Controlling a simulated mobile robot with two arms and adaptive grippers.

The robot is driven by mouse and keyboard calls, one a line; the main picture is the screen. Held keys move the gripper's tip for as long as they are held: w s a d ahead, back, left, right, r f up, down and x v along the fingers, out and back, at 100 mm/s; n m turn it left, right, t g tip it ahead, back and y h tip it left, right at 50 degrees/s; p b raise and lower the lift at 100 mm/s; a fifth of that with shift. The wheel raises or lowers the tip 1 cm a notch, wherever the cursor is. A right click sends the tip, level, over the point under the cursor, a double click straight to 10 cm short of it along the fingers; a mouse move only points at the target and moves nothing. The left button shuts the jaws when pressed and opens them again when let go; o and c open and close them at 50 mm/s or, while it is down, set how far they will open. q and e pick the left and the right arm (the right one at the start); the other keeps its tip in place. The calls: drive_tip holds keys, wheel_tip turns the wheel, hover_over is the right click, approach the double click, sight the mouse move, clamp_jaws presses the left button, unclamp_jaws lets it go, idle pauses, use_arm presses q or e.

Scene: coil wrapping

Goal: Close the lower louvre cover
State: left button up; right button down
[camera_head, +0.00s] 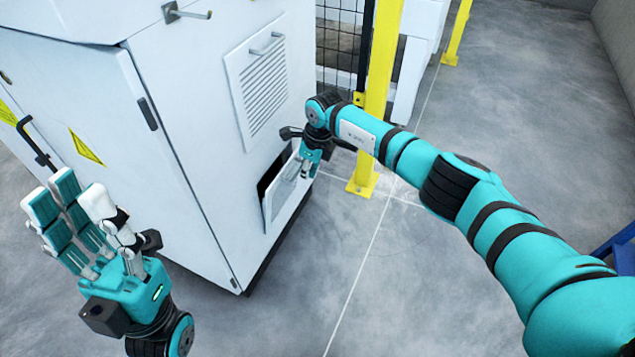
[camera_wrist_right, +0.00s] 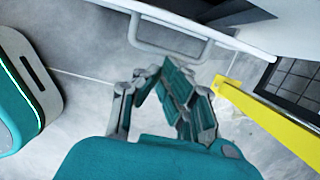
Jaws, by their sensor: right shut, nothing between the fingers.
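The lower louvre cover (camera_head: 283,193) is on the side of the white cabinet, low down. It is tilted outward, with a dark opening showing behind its upper edge. My right gripper (camera_head: 307,172) is at the cover's upper right, partly in front of it. In the right wrist view, the fingers (camera_wrist_right: 165,75) are shut and empty, and the cover's handle (camera_wrist_right: 165,45) lies just beyond their tips. I cannot tell whether they touch it. My left gripper (camera_head: 75,205) is open and empty, in front of the cabinet at the left, away from the cover.
The upper louvre cover (camera_head: 262,90) with its handle sits flat on the white cabinet (camera_head: 185,120). A yellow post (camera_head: 380,65) and a dark mesh fence (camera_head: 340,40) stand close behind the right gripper.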

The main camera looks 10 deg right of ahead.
drive_tip(key=shift+w+a+r+b, duration=0.3)
drive_tip(key=shift+w+a+b, duration=0.2)
drive_tip(key=shift+a, duration=0.25)
